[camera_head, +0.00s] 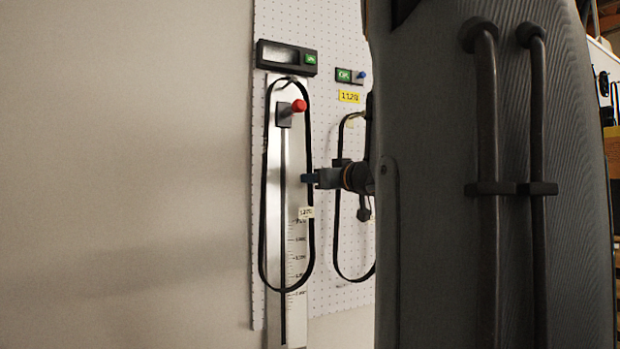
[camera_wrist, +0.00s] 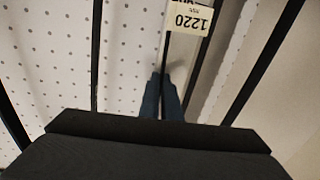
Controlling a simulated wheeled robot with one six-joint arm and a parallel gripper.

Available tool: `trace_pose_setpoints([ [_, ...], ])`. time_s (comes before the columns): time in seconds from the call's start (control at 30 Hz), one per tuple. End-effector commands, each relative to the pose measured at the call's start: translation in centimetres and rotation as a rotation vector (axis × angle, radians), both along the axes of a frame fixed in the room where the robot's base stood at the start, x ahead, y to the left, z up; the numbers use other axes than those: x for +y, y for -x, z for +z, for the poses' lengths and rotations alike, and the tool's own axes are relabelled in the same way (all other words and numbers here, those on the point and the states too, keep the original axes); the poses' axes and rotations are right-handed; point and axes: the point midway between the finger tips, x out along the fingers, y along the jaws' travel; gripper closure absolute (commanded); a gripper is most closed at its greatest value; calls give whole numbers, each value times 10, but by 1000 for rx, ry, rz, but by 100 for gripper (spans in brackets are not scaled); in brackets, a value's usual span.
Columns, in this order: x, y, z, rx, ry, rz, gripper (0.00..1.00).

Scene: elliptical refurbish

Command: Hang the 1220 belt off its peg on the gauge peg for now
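The 1220 belt (camera_head: 264,190) is a long black loop hanging in front of the gauge scale (camera_head: 297,250). Its top lies at the grey peg (camera_head: 290,82) below the display, and the loop surrounds the red-knobbed slider (camera_head: 298,106). Its pale tag (camera_head: 306,212) is on the right strand; the wrist view shows the tag (camera_wrist: 187,20) upside down, reading 1220. My gripper (camera_head: 306,180) is at this right strand, just above the tag. In the wrist view the blue fingers (camera_wrist: 162,82) are close together with the dark strand between them. Their exact contact is hard to see.
A second black belt (camera_head: 337,220) hangs to the right under a yellow label (camera_head: 349,96), partly hidden by my arm. A display (camera_head: 286,57) sits above the gauge and a green OK sign (camera_head: 343,75) to its right. The wall at left is bare.

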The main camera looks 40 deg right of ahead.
Motion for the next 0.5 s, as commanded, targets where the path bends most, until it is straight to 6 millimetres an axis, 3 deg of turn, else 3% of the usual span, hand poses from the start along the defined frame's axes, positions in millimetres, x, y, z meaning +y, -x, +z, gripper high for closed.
trace_pose_setpoints([
  [0.4,0,-1,-4,6,-3,2,100],
  [0.5,0,-1,-4,7,-3,1,81],
])
